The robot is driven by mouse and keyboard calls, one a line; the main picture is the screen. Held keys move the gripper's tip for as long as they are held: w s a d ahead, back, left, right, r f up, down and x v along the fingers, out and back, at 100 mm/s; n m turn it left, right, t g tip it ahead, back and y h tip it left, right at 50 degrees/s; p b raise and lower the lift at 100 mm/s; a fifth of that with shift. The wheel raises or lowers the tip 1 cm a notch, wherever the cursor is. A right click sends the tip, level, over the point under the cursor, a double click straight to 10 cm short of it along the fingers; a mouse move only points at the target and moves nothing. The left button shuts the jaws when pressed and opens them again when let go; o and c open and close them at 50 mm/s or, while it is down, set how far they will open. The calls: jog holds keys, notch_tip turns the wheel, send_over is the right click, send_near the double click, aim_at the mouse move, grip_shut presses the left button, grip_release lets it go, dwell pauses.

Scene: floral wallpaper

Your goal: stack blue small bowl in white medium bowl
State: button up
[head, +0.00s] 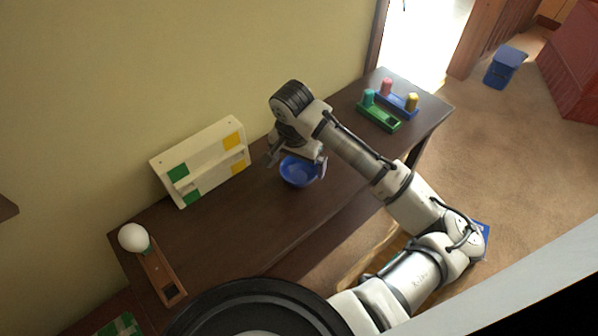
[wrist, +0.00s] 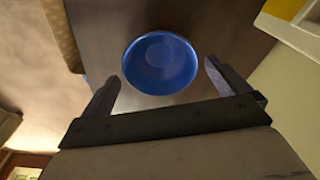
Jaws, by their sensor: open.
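A small blue bowl (head: 298,172) sits on the dark brown table, upright. In the wrist view the blue bowl (wrist: 160,63) lies ahead of and between the fingers. My gripper (head: 297,160) is open above the bowl, its fingers on either side of it in the head view; the fingers also show in the wrist view (wrist: 158,84). Nothing is held between them. I cannot make out a white medium bowl in either view.
A cream box with green and yellow squares (head: 203,165) stands against the wall, left of the bowl. Coloured peg blocks (head: 385,108) are at the table's right end. A wooden piece with a white ball (head: 150,260) lies at the left end. The table front is clear.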

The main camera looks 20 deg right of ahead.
aim_at(300, 175)
jog(key=f, duration=0.3)
jog(key=shift+w+d+f, duration=0.2)
jog(key=c, duration=0.9)
jog(key=shift+o, duration=0.2)
jog(key=shift+r, duration=0.15)
notch_tip(300, 175, up, 20)
jog(key=p, duration=0.1)
